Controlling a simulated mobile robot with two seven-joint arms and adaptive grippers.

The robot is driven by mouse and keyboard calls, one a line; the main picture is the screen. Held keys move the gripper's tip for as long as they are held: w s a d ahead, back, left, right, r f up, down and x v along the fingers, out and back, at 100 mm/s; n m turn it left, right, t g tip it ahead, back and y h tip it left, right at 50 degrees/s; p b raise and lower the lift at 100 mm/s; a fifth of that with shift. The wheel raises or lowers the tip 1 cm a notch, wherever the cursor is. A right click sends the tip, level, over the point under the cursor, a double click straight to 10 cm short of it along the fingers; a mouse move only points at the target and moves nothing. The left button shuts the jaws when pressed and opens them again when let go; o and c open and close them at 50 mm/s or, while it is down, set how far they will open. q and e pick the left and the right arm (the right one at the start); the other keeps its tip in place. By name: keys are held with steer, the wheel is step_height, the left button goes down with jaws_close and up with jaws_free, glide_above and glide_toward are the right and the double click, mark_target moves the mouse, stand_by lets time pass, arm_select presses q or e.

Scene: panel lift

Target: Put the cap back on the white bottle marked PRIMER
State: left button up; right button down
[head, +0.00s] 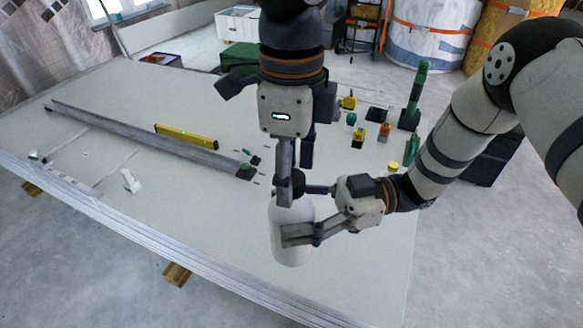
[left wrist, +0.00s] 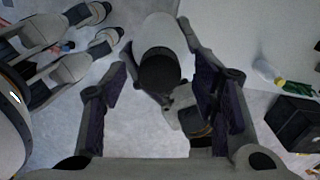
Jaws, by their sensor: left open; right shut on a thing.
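The white bottle (head: 292,246) is held off the panel stack's near edge, roughly upright; no marking can be read on it. A black cap (head: 291,187) sits at the top of the bottle, and it also shows in the left wrist view (left wrist: 160,72); I cannot tell whether it is fully seated. My right gripper (head: 300,235) is shut on the bottle's body from the right. My left gripper (head: 297,178) is above the bottle, open, its fingers pointing down around the cap. In the left wrist view the cap lies between the spread fingers, with gaps on both sides.
The panel stack (head: 230,235) fills the middle. A yellow level (head: 187,136) lies by a long metal rail (head: 140,137). A white fitting (head: 131,181) is at left. Yellow tools (head: 358,138) and a green-handled tool (head: 411,100) stand at right. The panel's front-left is mostly clear.

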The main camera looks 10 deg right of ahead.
arm_select(q)
step_height(320, 180, up, 12)
stand_by(0.3)
steer(key=shift+f, duration=0.15)
